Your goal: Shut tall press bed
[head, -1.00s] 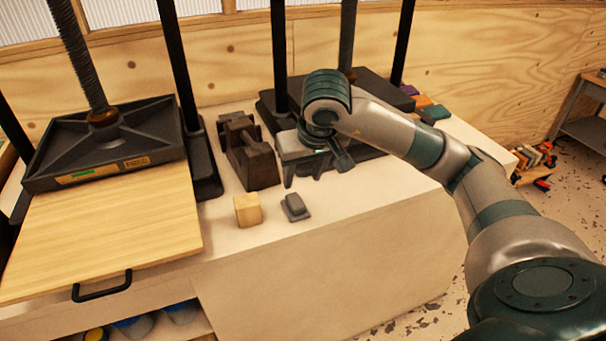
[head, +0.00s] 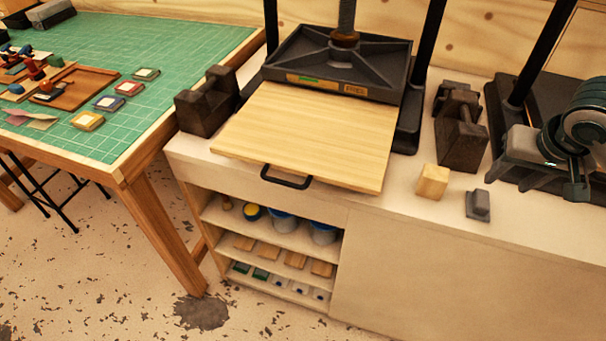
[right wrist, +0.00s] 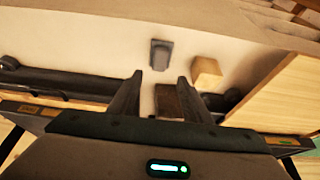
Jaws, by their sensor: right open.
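The tall press bed (head: 310,130) is a pale wooden board, slid out toward the front from under the dark platen (head: 335,65) of the press. A black bar handle (head: 286,178) is on its front edge. My right gripper (head: 525,182) is open and empty at the right of the head view, above the bench and well to the right of the bed. In the right wrist view my right gripper (right wrist: 160,82) has its two fingers apart, and part of the bed (right wrist: 285,95) shows at the right edge. My left gripper is not in view.
A wooden block (head: 432,181) and a small grey weight (head: 478,204) sit on the bench between bed and gripper. A green-matted table (head: 130,60) is at left. Floor in front is clear.

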